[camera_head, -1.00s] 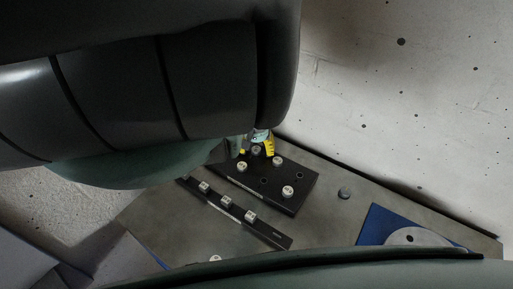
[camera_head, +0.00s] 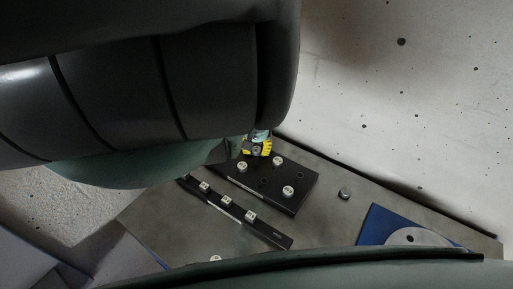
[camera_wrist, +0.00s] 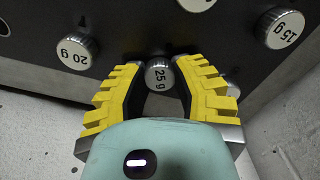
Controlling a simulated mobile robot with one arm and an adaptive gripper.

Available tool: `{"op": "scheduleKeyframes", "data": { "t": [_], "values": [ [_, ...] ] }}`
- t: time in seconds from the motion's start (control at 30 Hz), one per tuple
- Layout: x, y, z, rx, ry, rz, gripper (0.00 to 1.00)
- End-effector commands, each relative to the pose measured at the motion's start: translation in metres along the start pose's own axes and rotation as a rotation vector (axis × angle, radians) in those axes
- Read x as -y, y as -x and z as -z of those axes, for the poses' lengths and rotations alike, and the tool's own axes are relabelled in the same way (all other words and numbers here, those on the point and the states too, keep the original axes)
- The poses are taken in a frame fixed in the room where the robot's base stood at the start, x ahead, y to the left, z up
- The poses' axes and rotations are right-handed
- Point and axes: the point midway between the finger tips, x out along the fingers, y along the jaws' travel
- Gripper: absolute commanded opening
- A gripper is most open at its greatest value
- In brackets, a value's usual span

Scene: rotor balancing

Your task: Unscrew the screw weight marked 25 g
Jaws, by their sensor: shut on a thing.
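The screw weight marked 25 g (camera_wrist: 159,74) sits at the black block (camera_wrist: 125,22) in the wrist view, between the yellow fingers of my gripper (camera_wrist: 160,88). The fingers are closed in on it from both sides. In the head view my gripper (camera_head: 258,149) is at the far left end of the block (camera_head: 301,186), and its fingers partly cover the weight. Whether the weight's thread is still in the block is hidden.
The weight marked 20 g (camera_wrist: 76,52) is to the left and the one marked 15 g (camera_wrist: 283,29) to the right. A narrow black rack (camera_head: 272,236) with several weights lies in front of the block. A blue mat (camera_head: 372,229) with a grey disc (camera_head: 410,237) is at the right.

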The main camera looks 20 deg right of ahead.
Motion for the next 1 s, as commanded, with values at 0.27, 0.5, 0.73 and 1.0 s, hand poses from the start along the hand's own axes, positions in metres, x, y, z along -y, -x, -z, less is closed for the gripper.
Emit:
{"op": "scheduleKeyframes", "data": {
  "t": [0.27, 0.5, 0.73, 1.0],
  "values": [
    [-0.0014, 0.0003, -0.0005, 0.002, 0.350, 0.001, 0.00],
    [-0.0016, -0.0012, 0.0000, 0.000, 0.771, 0.000, 0.00],
    [-0.0020, 0.0004, -0.0005, 0.001, 1.173, -0.001, 0.00],
    [-0.0012, 0.0021, -0.0004, -0.001, 1.559, -0.002, 0.00]
  ]
}}
